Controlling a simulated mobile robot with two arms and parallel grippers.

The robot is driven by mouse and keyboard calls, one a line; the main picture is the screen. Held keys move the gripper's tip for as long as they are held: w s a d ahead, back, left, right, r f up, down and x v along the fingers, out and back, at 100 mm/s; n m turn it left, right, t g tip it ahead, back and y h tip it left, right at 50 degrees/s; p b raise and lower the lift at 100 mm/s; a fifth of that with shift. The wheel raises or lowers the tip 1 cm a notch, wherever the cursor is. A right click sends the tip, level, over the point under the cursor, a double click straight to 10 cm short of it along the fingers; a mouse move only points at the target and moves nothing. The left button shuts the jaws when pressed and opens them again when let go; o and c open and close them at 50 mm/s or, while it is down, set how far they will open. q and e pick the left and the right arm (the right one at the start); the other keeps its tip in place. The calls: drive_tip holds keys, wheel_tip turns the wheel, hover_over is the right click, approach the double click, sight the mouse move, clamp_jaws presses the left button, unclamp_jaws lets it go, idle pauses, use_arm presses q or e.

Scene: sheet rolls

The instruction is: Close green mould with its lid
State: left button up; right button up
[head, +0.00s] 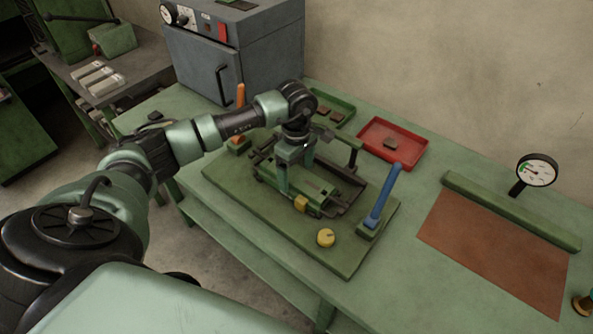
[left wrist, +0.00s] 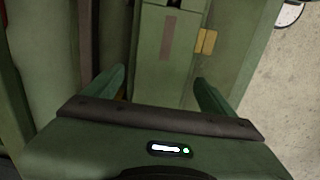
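The green mould (head: 305,184) sits on a green base board (head: 345,258) on the bench, with a yellow block (head: 301,203) at its front end. I cannot tell clearly where the lid ends and the mould body begins. My left gripper (head: 297,163) points down over the mould, and its fingers are spread apart. In the left wrist view, my left gripper (left wrist: 160,84) has its fingers on either side of a green part of the mould (left wrist: 168,50); contact is not clear. The yellow block (left wrist: 206,41) shows beyond the right finger. My right gripper is not in view.
A brown mat (head: 490,248) and a dial gauge (head: 537,170) are at right.

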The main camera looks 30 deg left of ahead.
use_arm(q)
drive_tip(key=shift+f, duration=0.1)
wheel_tip(320, 180, up, 8)
drive_tip(key=shift+b, duration=1)
